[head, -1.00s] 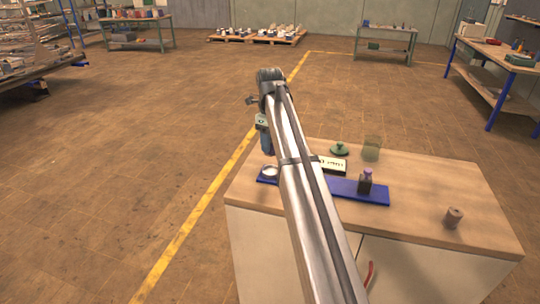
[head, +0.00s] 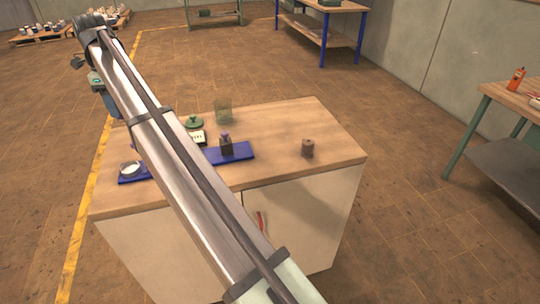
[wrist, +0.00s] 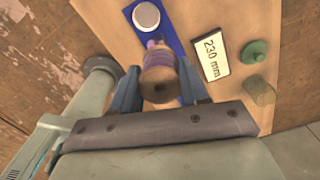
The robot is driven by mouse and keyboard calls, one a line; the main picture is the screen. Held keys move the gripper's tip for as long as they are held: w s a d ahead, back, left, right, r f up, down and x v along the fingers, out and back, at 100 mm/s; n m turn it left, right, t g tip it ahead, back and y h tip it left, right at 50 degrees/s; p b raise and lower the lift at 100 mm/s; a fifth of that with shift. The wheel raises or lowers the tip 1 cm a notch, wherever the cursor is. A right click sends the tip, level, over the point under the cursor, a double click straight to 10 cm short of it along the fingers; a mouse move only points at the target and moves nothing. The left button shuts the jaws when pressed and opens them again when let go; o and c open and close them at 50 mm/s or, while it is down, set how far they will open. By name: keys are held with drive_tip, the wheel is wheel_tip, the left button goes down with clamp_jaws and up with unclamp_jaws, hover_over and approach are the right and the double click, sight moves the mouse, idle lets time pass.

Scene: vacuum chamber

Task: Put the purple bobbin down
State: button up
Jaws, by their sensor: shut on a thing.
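The purple bobbin (wrist: 158,68), a wooden spool with a purple-wound body, is between the blue jaws of my gripper (wrist: 160,80) in the wrist view. The jaws are shut on it, and its wooden end faces the camera. It is above the wooden worktop (wrist: 225,18), so whether it touches anything below cannot be told. In the head view, my gripper (head: 111,103) is at the far left side of the cabinet top (head: 275,170), partly behind my arm. The bobbin cannot be made out there.
A blue strip (head: 241,154) bears a white disc (head: 130,168) and a dark block with a purple top (head: 226,147). Nearby are a "230 mm" sign (wrist: 210,57), a green lid (head: 193,123) and a glass jar (head: 223,112). A brown spool (head: 307,148) stands right, with bare worktop around it.

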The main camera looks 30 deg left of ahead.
drive_tip(key=w+d+f+m, duration=0.1)
drive_tip(key=w+d, duration=0.3)
drive_tip(key=w, duration=0.3)
drive_tip(key=w+d+m, duration=0.1)
drive_tip(key=w+d, duration=0.3)
drive_tip(key=w, duration=0.2)
drive_tip(key=w+d+f+m, duration=0.25)
drive_tip(key=w+d, duration=0.45)
drive_tip(key=d, duration=0.4)
drive_tip(key=w+d+f+m, duration=0.1)
drive_tip(key=w+d+f, duration=0.2)
drive_tip(key=w+d, duration=0.7)
drive_tip(key=s+d+f+n, duration=0.3)
drive_tip(key=s+d+n, duration=0.25)
drive_tip(key=d, duration=0.35)
drive_tip(key=shift+w+f, duration=0.15)
drive_tip(key=shift+f, duration=2.35)
drive_tip(key=shift+w+f, duration=0.15)
drive_tip(key=shift+f, duration=2.3)
drive_tip(key=shift+f, duration=0.15)
drive_tip(key=o, duration=1)
